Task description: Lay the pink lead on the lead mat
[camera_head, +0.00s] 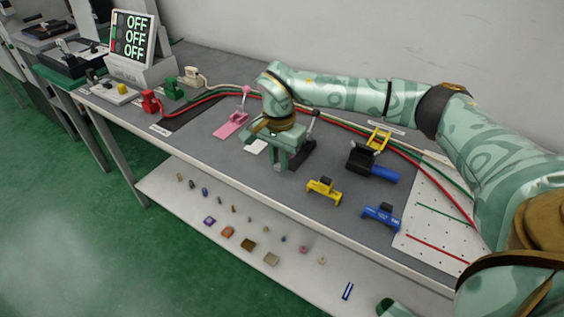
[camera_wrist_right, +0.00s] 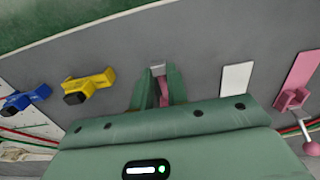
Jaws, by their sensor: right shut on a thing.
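My right gripper (camera_head: 288,160) is low over the middle of the grey bench. In the right wrist view its two green fingers (camera_wrist_right: 160,92) are shut on a narrow pink piece with a pale grey end, which I take for the pink lead (camera_wrist_right: 163,88). Most of it is hidden between the fingers, and I cannot tell whether it touches the bench. The dark lead mat (camera_head: 196,113) lies left of the gripper, beside a red clamp (camera_head: 150,102) and a green clamp (camera_head: 174,88). My left gripper is not in view.
A pink lever fixture (camera_head: 231,126) and a white card (camera_head: 256,146) lie left of the gripper. A black fixture with a blue handle (camera_head: 384,173), a yellow block (camera_head: 324,191) and a blue block (camera_head: 381,215) lie right. Red and green cables run along the back.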

